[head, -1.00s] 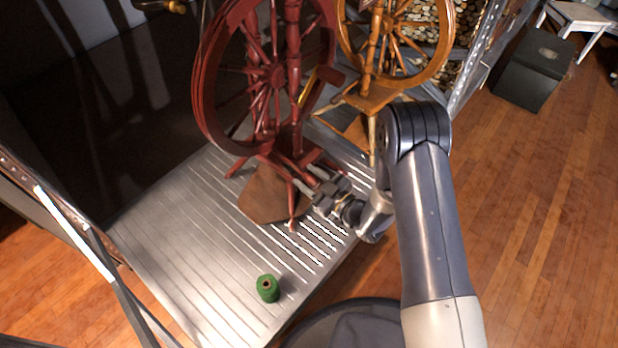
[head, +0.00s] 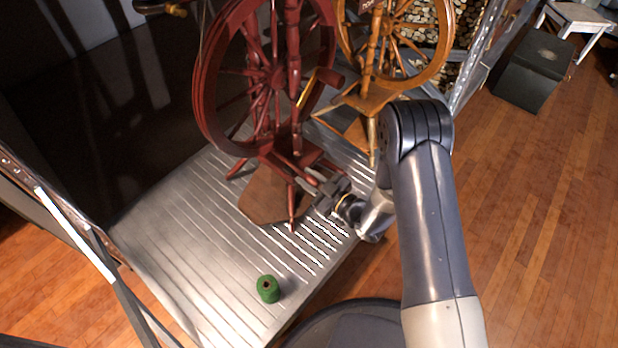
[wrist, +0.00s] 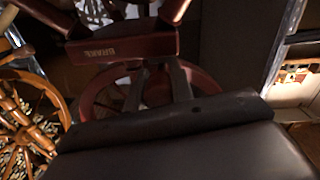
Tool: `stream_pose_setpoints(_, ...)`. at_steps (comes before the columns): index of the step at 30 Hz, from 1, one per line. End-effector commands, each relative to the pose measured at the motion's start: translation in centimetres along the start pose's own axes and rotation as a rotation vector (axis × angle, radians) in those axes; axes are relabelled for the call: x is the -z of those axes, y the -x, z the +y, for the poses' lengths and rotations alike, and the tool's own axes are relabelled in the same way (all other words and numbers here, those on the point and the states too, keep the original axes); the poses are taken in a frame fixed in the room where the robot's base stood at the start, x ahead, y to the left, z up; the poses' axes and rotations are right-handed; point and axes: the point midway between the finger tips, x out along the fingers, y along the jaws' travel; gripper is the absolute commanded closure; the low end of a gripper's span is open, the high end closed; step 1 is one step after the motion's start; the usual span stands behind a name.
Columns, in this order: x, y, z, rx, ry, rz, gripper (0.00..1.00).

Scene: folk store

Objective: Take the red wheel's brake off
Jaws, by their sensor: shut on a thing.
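The red spinning wheel (head: 275,75) stands upright on the slatted metal shelf at the upper middle of the head view. In the wrist view, a dark red bar (wrist: 120,48) lettered "BRAKE" crosses the upper middle. My gripper (head: 318,186) is low at the red wheel's right side, beside its legs and frame. In the wrist view, the gripper's two dark fingers (wrist: 160,72) reach up to the lower edge of the lettered bar and are shut on it. The fingertips' exact contact is dark and partly hidden. Part of a red rim shows behind the fingers.
A brown treadle board (head: 268,198) lies under the red wheel. An orange-brown spinning wheel (head: 385,85) stands close behind at the right. A metal post bounds the shelf at left.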

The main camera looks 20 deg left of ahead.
Motion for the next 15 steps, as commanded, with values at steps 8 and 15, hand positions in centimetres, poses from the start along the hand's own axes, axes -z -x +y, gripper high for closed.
stream_pose_setpoints(8, 1.7, 0.2, 0.3, 0.033, 0.008, -0.162, 1.00)
stream_pose_setpoints(15, 2.9, 0.1, 0.5, 0.067, 0.013, -0.331, 1.00)
